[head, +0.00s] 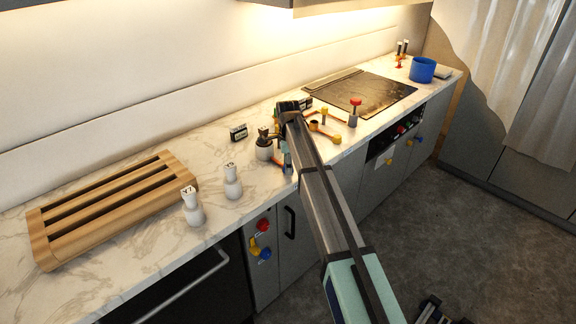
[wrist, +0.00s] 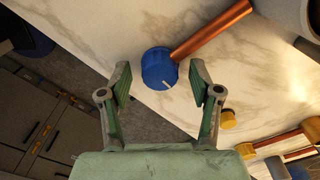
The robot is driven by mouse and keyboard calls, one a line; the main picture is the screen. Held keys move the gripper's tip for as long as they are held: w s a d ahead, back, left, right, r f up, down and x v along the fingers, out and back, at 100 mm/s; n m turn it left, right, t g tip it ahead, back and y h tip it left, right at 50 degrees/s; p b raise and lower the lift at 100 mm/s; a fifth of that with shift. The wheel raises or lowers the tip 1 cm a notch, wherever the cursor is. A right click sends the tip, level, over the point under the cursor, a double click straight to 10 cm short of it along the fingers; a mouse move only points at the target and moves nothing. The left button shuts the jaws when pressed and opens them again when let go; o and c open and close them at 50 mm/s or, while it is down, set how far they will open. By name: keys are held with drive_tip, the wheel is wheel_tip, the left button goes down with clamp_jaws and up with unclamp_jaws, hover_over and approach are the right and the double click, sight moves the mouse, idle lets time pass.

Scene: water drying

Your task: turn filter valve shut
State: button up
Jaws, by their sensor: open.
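In the wrist view a round blue knob (wrist: 159,68) with a white mark line sits at the end of a copper pipe (wrist: 212,28), by the counter edge. My gripper (wrist: 160,78) is open, one finger on each side of the knob, with visible gaps. The knob is not gripped. Whether this knob is the filter valve I cannot tell, as no label shows. My arm hides much of the pipework there.
Yellow-capped orange pipes (head: 322,126) and a red-topped valve (head: 354,106) stand right of my arm. Two white bottles (head: 193,208) (head: 232,183) and a wooden rack (head: 52,241) are to the left. A black hob (head: 375,92) and blue pot (head: 422,70) are farther right.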

wheel_tip(320, 180, up, 12)
idle(0.5)
drive_tip(key=shift+f, duration=0.1)
